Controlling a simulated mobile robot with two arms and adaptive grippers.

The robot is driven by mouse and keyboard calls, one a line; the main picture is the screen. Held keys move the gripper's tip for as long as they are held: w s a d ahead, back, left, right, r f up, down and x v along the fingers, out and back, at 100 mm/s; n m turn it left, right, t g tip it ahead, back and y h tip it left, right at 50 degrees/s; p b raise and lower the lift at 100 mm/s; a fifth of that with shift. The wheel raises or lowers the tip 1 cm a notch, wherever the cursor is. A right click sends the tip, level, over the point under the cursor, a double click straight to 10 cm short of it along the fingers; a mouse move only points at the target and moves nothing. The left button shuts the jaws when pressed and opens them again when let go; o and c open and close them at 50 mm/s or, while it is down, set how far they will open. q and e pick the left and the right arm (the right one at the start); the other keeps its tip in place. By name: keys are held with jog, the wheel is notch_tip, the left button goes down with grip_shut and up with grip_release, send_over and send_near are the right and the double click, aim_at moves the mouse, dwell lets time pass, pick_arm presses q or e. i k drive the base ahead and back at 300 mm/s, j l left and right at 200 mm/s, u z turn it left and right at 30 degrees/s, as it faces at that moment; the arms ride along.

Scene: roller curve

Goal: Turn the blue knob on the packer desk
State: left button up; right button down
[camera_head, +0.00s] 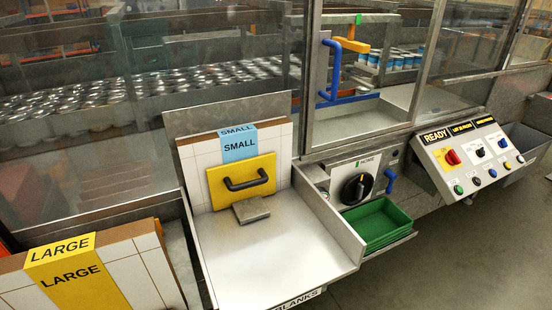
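A white sloping control desk (436,158) stands at the right, with black label plates along its top, one reading READY. A small blue control (502,143), knob-like, sits at the right of its upper row. A black knob (480,153) and a red knob (453,157) on a yellow plate are to its left. The lower row holds several small round buttons, among them a blue one (477,182). The blue control's pointing direction is too small to tell. Neither of my grippers is in view.
A machine with glass panels fills the back. Its blue handle (333,70) and a large black dial (355,188) are left of the desk. A green tray (378,224) and a metal table (270,250) stick out in front. Grey floor (480,250) is clear before the desk.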

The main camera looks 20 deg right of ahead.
aim_at(503, 144)
jog(key=z, duration=2)
jog(key=i+l+z, duration=0.1)
jog(key=i+l, duration=0.15)
jog(key=i+l+z, duration=0.1)
jog(key=i, duration=0.4)
